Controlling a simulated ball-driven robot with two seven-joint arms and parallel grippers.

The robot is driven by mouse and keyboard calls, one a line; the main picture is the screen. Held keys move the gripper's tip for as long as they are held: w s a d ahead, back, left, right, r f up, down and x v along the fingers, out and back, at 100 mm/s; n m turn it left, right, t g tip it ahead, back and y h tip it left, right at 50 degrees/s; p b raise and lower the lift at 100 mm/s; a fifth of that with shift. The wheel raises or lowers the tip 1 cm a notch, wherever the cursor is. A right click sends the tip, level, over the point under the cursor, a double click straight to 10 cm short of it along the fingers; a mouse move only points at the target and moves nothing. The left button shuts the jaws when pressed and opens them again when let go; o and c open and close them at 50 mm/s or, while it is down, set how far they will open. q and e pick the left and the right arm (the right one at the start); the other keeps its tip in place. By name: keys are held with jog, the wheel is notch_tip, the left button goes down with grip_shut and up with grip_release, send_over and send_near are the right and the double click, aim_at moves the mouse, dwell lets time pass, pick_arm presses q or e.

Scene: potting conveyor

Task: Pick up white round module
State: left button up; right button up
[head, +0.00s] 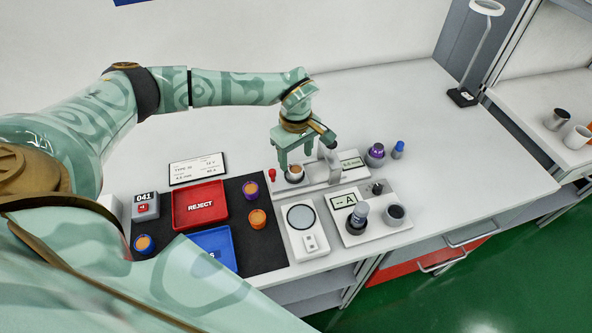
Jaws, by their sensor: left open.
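A round module (295,175) with a pale white side and an orange-brown top sits on a light grey measuring fixture (318,187) near the middle of the table. My left gripper (296,160) points down right above it, open, with its fingers on either side. Whether the fingertips touch the module I cannot tell. My right gripper is not in view.
Left of the fixture, a black mat holds a red REJECT tray (200,219), a blue tray (222,236) and several orange-topped modules. A round-plated scale (301,243) and a meter (343,201) stand in front. The table's back is clear.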

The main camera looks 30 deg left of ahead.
aim_at(296, 170)
pick_arm(q)
notch_tip(296, 170, down, 4)
jog(key=shift+s+b, duration=0.15)
jog(key=shift+b, duration=0.15)
jog(key=shift+d, duration=0.1)
jog(key=c, duration=1.1)
jog(key=shift+c, duration=0.2)
jog(key=shift+r, duration=0.15)
